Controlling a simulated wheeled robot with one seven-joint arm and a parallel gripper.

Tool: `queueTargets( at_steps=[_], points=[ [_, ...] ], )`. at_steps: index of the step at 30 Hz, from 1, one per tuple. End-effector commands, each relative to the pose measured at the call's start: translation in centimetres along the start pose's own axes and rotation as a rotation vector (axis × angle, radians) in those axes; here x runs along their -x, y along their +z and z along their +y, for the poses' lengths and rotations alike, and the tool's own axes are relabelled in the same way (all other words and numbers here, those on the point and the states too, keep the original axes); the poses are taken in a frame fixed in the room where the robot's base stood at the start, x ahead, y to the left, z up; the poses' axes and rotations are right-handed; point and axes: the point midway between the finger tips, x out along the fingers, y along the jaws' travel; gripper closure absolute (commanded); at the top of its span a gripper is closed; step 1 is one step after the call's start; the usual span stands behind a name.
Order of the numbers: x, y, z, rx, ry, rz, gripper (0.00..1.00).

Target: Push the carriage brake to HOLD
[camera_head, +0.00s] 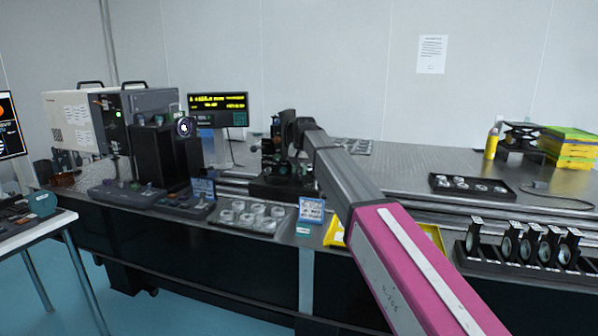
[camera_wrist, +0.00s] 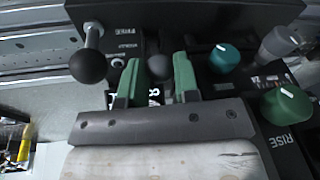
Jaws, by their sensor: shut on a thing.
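In the wrist view, my gripper (camera_wrist: 158,72) reaches over a dark control panel with its two green fingers. A small dark grey knob (camera_wrist: 157,65) sits between the fingers, and they are shut on it. It appears to be the carriage brake's handle, but its label is mostly hidden by the fingers, so I cannot read its position. In the head view, my arm extends to a black unit (camera_head: 285,187) on the optical table, and the fingertips cannot be made out there.
In the wrist view, a black ball-topped lever (camera_wrist: 88,66) stands just left of the fingers. A teal knob (camera_wrist: 224,58), a grey knob (camera_wrist: 279,43) and a green knob (camera_wrist: 286,106) by the word RISE are on the right. A tray of round parts (camera_head: 250,218) lies left of the unit.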

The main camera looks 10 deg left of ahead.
Motion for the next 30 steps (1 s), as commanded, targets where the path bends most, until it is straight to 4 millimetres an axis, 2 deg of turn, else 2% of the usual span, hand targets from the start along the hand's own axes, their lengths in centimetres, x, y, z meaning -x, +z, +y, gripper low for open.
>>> queueTargets(
  at_steps=[3,15,30],
  points=[
    [0.1,-1.2,0.0,-0.016,-0.02,-0.089,0.95],
    [-0.2,-2.8,0.5,-0.061,-0.08,-0.355,0.95],
    [-0.4,-3.2,0.8,-0.079,-0.104,-0.461,0.95]
  ],
)
